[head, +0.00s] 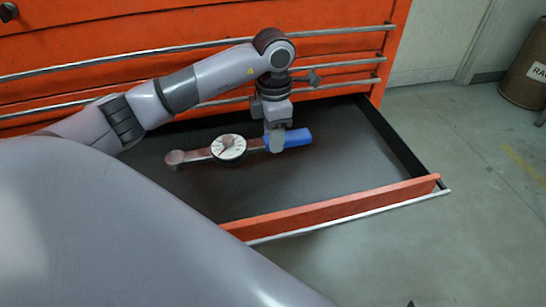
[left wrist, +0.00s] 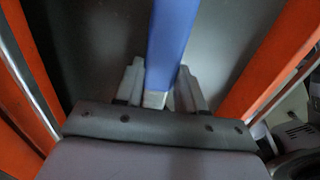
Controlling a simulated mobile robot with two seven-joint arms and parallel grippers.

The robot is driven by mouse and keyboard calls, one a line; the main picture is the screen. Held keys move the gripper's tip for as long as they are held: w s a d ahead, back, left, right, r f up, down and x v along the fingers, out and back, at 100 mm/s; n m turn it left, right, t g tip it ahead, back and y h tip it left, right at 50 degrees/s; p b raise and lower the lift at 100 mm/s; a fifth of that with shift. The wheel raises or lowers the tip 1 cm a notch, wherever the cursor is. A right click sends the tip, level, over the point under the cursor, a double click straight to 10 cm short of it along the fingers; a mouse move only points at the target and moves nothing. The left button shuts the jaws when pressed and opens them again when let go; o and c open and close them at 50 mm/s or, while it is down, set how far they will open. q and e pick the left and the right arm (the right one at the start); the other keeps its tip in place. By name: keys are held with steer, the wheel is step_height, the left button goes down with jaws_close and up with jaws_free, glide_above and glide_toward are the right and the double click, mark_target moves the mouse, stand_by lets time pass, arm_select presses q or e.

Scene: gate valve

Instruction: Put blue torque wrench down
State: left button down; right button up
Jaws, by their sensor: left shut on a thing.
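The blue torque wrench (head: 289,140) has a blue handle, a round white dial and a dull reddish metal head end. In the head view it lies roughly level over the floor of the open drawer (head: 330,207), with its head to the left. I cannot tell whether it touches the drawer floor. My left gripper (head: 273,143) points down and is shut on the wrench near the inner end of the handle. In the left wrist view the blue handle (left wrist: 172,40) runs up from between the fingers (left wrist: 160,92). My right gripper is not in view.
The orange tool cabinet (head: 120,28) stands behind, with metal bar handles. The drawer has black side walls and an orange front. Its dark floor is otherwise empty, with free room to the right of the wrench. A brown drum (head: 524,75) stands at the far right on the concrete floor.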

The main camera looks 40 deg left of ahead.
mark_target(274, 165)
arm_select(q)
step_height(274, 165, down, 6)
steer(key=shift+r+b, duration=0.1)
steer(key=shift+b, duration=0.65)
steer(key=shift+f, duration=0.2)
steer(key=c, duration=0.7)
jaws_free()
steer(key=shift+f, duration=0.1)
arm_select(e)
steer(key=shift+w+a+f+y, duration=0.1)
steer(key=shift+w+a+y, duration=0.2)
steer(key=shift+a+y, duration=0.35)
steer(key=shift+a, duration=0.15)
arm_select(q)
step_height(274, 165, up, 11)
steer(key=p, duration=0.3)
steer(key=shift+r, duration=0.55)
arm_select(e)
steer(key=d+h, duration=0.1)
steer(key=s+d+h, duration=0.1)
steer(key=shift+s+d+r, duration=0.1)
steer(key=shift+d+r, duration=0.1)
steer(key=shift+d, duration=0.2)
